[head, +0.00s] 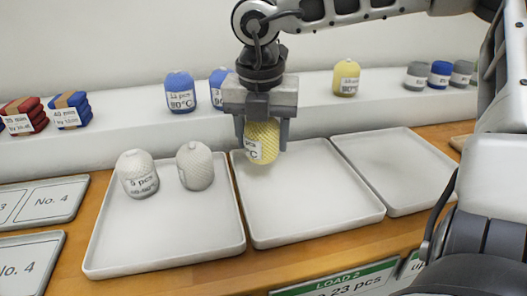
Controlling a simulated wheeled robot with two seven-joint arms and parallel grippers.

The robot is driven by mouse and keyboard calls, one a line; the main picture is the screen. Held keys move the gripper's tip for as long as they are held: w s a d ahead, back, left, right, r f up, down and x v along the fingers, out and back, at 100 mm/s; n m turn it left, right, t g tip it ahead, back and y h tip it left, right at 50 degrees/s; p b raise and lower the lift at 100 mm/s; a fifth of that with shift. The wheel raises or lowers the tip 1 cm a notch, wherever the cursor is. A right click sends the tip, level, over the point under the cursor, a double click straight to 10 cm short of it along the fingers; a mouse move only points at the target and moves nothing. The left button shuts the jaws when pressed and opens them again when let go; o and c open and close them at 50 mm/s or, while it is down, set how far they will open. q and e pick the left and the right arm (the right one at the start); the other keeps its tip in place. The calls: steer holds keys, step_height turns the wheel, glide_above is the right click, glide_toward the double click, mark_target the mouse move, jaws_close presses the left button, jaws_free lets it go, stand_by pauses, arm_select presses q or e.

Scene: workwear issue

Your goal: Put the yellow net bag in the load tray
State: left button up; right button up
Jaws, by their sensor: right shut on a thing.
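My right gripper (262,131) hangs pointing down and is shut on a yellow net bag (262,150) with a white label. It holds the bag over the back left part of the middle white tray (320,205), which is empty. A sign (340,283) reading "LOAD 2" is on the table's front edge, below the middle tray. A second yellow net bag (346,77) stands on the back ledge. My left gripper is not in view.
The left tray (170,235) holds two white net bags (137,174) at its back. The right tray (385,165) is empty. Blue bags (181,92), folded red and blue stacks (24,117) and small grey and blue rolls (439,74) stand on the ledge. Label plates (30,262) lie at left.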

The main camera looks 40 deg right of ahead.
mark_target(264, 153)
steer(key=shift+w+d+f, duration=0.1)
steer(key=shift+d+f, duration=0.05)
steer(key=shift+f, duration=0.05)
steer(key=f, duration=0.3)
steer(key=shift+w+d+f, duration=0.15)
steer(key=shift+d+f, duration=0.05)
steer(key=shift+d, duration=0.05)
steer(key=shift+f, duration=0.25)
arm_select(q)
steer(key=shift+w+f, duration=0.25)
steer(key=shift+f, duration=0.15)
arm_select(e)
steer(key=shift+r, duration=0.1)
arm_select(q)
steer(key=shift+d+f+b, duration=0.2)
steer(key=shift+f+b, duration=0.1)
steer(key=shift+b, duration=0.1)
arm_select(e)
steer(key=shift+f, duration=0.2)
steer(key=o, duration=1)
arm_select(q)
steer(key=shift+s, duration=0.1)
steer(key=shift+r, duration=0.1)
arm_select(e)
steer(key=shift+r, duration=0.15)
